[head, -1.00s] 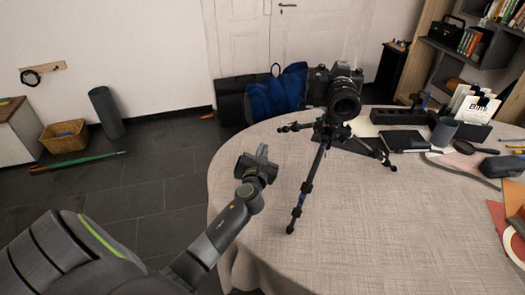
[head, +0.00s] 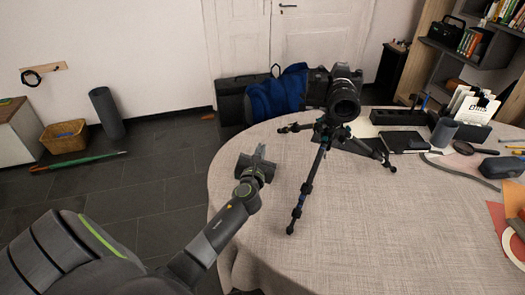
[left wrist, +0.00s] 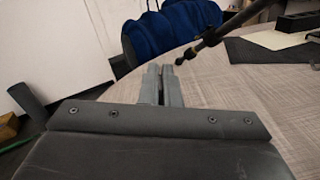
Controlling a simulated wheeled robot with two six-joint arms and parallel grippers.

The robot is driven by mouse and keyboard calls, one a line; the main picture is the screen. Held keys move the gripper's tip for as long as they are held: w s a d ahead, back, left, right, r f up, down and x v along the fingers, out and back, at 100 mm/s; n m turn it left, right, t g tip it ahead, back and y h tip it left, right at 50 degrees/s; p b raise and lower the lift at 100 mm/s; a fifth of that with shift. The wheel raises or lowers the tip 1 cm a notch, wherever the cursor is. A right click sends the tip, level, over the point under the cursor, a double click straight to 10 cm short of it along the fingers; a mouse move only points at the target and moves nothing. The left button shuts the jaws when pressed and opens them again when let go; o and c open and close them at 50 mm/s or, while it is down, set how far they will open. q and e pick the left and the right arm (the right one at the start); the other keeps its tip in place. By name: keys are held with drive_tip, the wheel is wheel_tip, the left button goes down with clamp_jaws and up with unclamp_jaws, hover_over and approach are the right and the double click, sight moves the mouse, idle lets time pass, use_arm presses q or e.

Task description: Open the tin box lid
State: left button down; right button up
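I cannot make out a tin box or its lid in either view. My left gripper (head: 259,152) is over the left edge of the round table (head: 350,235), left of the tripod. In the left wrist view its two fingers (left wrist: 162,76) lie side by side with only a thin gap and nothing between them. My right gripper is in neither view.
A black camera (head: 340,95) stands on a tripod (head: 304,188) just right of my left gripper. A dark holder (head: 398,116), a grey cup (head: 443,132) and a dark case (head: 502,167) are on the table's right side. The table's front middle is clear.

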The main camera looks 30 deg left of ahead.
use_arm(q)
drive_tip(key=shift+s+a+r+n, duration=0.15)
drive_tip(key=shift+a+n, duration=0.15)
drive_tip(key=shift+n, duration=0.3)
drive_tip(key=c, duration=2.1)
unclamp_jaws()
drive_tip(key=o, duration=0.5)
drive_tip(key=shift+c, duration=0.2)
drive_tip(key=v, duration=1.7)
drive_tip(key=shift+s, duration=0.25)
